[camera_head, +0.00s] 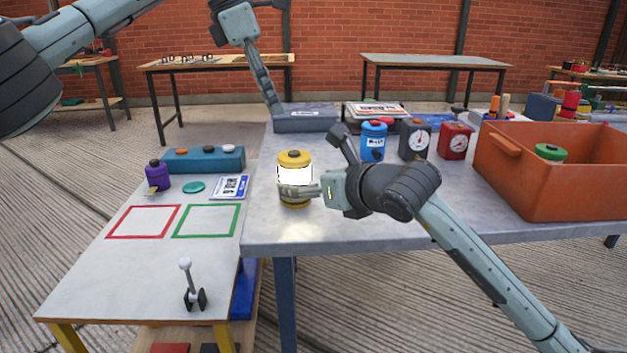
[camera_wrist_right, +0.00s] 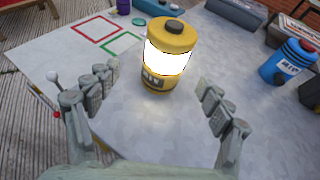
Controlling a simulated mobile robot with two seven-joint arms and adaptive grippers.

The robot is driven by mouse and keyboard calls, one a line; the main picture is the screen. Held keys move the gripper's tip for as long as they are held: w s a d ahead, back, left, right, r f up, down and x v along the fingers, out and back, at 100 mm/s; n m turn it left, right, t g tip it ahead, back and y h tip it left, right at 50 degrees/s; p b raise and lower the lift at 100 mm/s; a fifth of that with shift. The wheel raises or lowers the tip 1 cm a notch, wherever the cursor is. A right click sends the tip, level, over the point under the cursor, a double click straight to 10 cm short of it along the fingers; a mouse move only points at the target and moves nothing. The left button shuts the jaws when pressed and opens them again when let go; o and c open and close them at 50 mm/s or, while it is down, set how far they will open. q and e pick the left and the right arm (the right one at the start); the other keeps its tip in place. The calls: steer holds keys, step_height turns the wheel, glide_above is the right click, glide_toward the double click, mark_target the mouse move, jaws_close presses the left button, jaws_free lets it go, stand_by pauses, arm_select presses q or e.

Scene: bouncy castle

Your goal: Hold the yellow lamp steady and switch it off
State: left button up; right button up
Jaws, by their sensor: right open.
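The yellow lamp (camera_head: 294,158) stands upright near the left end of the grey table, its middle band glowing white, with a dark button on its yellow cap. It also shows in the right wrist view (camera_wrist_right: 169,40), ahead of and between the fingers. My right gripper (camera_head: 311,160) is open at the lamp's right side. One finger passes across the lower front of the lamp in the head view; the other points up, apart from it. In the right wrist view the fingers (camera_wrist_right: 158,77) are spread, with gaps to the lamp. My left gripper (camera_head: 280,57) is raised behind the lamp, fingers spread, apparently empty.
A blue canister (camera_head: 374,141), a black gauge box (camera_head: 414,140) and a red gauge box (camera_head: 455,141) stand behind my right gripper. An orange crate (camera_head: 560,190) is at right. The lower left table (camera_head: 130,275) holds red and green outlines and a lever (camera_head: 188,283).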

mark_target(296, 179)
steer(key=shift+w+d, duration=0.15)
steer(key=shift+w, duration=0.2)
steer(key=x, duration=0.7)
steer(key=shift+w, duration=0.15)
steer(key=shift+c, duration=0.5)
steer(key=c, duration=1.4)
arm_select(q)
jaws_close()
arm_select(e)
steer(key=shift+c, duration=0.4)
